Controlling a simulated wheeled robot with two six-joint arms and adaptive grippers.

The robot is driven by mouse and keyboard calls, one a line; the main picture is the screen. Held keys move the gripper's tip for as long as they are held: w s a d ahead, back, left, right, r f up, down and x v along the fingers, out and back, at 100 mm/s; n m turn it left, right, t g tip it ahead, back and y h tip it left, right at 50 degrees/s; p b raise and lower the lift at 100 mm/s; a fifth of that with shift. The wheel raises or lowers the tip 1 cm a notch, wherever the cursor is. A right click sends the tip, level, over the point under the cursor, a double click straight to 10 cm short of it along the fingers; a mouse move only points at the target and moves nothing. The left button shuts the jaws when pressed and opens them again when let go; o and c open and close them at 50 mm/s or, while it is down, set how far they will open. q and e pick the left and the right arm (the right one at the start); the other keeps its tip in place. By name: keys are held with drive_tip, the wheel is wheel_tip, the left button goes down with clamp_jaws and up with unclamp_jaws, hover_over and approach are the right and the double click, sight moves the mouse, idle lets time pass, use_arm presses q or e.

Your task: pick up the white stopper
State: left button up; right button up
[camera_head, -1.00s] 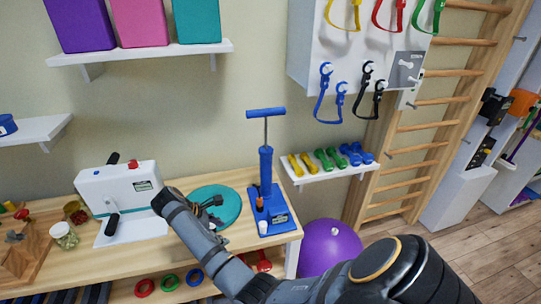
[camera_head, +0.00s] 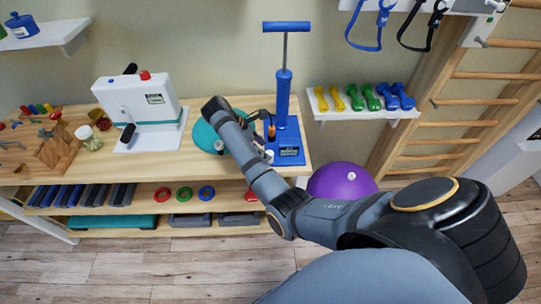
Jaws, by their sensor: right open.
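A small white stopper (camera_head: 269,157) stands at the front left of the blue base of the pump (camera_head: 283,100), on the wooden bench (camera_head: 205,170). It is small and partly crowded by my arm in the picture. My right gripper (camera_head: 262,120) is open and dark. It hangs over the bench between the teal disc (camera_head: 206,138) and the pump, a little behind the stopper in the picture and apart from it as far as I can tell. My arm hides part of the gripper and the disc. My left gripper is out of view.
A small orange piece (camera_head: 271,131) is on the pump base, close to my gripper. A white machine (camera_head: 140,105) stands to the left. Coloured dumbbells lie on a wall shelf (camera_head: 365,114) to the right. A purple ball (camera_head: 342,180) is on the floor.

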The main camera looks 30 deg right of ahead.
sight(269, 153)
drive_tip(key=b+x, duration=0.3)
drive_tip(key=shift+a+f, duration=0.1)
drive_tip(key=shift+f, duration=0.2)
drive_tip(key=shift+s+d+f, duration=0.2)
drive_tip(key=shift+d+f, duration=0.05)
drive_tip(key=shift+d, duration=0.15)
drive_tip(key=shift+d+f, duration=0.2)
drive_tip(key=shift+f, duration=0.05)
drive_tip(key=c, duration=1.1)
